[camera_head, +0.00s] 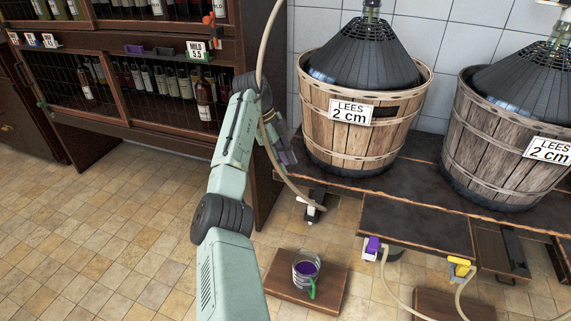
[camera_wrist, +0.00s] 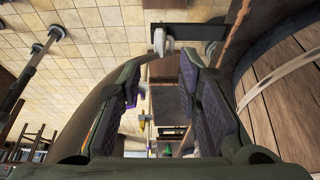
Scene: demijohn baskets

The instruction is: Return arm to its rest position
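My pale green arm (camera_head: 230,150) reaches up and forward in the head view. My gripper (camera_head: 284,152) is beside the left side of the left wooden basket (camera_head: 335,125), close to it; I cannot tell whether they touch. In the head view it is partly hidden behind my arm and a beige hose. In the wrist view my gripper (camera_wrist: 159,88) has its two dark padded fingers well apart, with nothing visibly held between them. The basket's slats (camera_wrist: 280,95) fill the right side of the wrist view.
A beige hose (camera_head: 267,45) hangs close by my arm. A second basket (camera_head: 505,150) stands on the right of the dark bench (camera_head: 418,222). A cup with purple contents (camera_head: 306,270) stands on a low wooden board (camera_head: 329,288). A bottle rack (camera_head: 150,90) is at left; open tiled floor (camera_head: 110,240) lies before it.

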